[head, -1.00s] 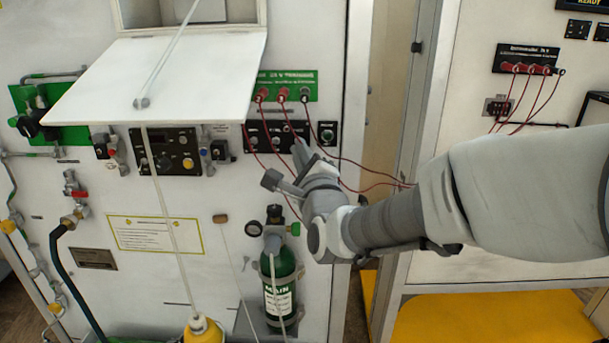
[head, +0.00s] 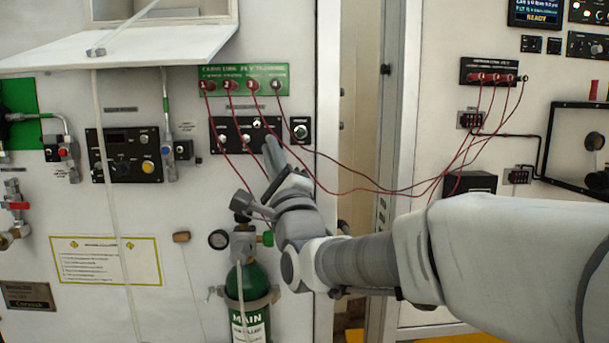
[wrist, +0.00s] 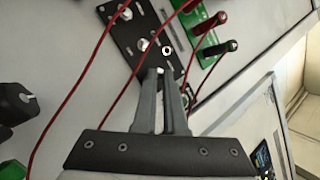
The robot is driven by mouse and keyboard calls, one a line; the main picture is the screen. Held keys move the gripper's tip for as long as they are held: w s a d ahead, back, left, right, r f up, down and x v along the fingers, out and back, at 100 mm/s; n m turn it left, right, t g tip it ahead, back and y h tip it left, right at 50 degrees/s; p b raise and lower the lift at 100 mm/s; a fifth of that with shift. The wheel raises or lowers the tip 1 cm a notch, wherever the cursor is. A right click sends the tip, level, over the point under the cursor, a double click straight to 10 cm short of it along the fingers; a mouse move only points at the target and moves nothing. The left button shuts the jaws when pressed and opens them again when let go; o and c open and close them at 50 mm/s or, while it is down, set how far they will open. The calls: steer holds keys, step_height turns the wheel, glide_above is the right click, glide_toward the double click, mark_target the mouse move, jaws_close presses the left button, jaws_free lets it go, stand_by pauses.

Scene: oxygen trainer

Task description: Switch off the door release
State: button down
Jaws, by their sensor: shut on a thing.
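A black switch panel (head: 235,128) with several pale toggles is on the white wall, under a green terminal board (head: 262,80). The panel also shows in the wrist view (wrist: 128,30). My gripper (head: 270,145) reaches up to the panel's lower right part. In the wrist view my gripper (wrist: 160,78) has its fingers nearly together, shut on a small pale toggle switch (wrist: 159,70) at the panel's end. The fingers hide most of this toggle. The labels are too small to read, so I cannot tell which toggle is the door release.
Red leads (head: 350,183) run from the green board past my gripper to a terminal block (head: 490,72) on the right. A small black panel with a knob (head: 300,131) sits just right of the switch panel. A green MAIN cylinder (head: 248,290) stands below my wrist.

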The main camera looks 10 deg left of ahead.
steer(key=shift+n+t+y+b, duration=0.3)
steer(key=shift+y+b, duration=0.1)
steer(key=shift+b, duration=0.65)
steer(key=c, duration=1)
jaws_free()
steer(key=shift+w, duration=0.1)
steer(key=shift+f, duration=0.1)
steer(key=v, duration=1.7)
